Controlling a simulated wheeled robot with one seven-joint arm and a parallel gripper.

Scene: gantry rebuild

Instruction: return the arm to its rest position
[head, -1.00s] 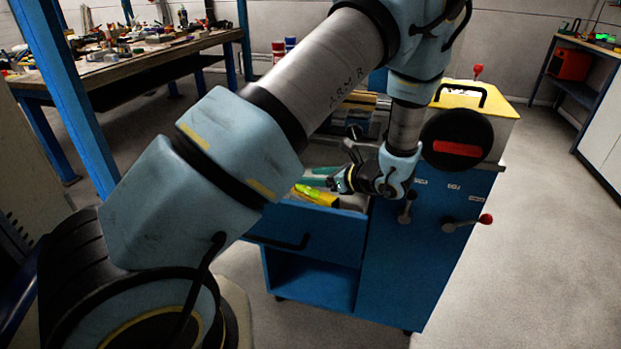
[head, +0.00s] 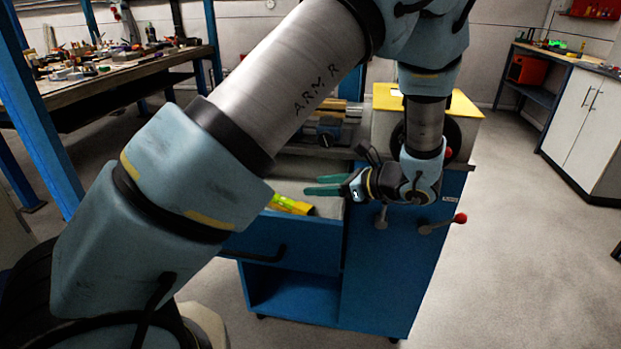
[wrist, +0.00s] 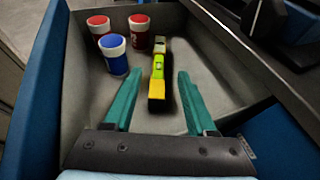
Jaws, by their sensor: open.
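My gripper (head: 325,185) is in front of the blue cabinet, above its pulled-out drawer (head: 285,240). Its two green fingers point left in the head view. In the wrist view my gripper (wrist: 155,95) has its fingers spread apart with nothing between the tips. Beyond the tips, a yellow and lime-green object (wrist: 157,75) lies on the drawer floor; it also shows in the head view (head: 290,205). My arm reaches out over the drawer and the cabinet top.
Inside the drawer stand a blue cup (wrist: 114,55), a red cup (wrist: 99,28) and another red cup (wrist: 139,30). The cabinet carries a yellow-topped box (head: 430,98) and a red-knobbed lever (head: 459,218). A cluttered workbench (head: 120,70) stands at back left.

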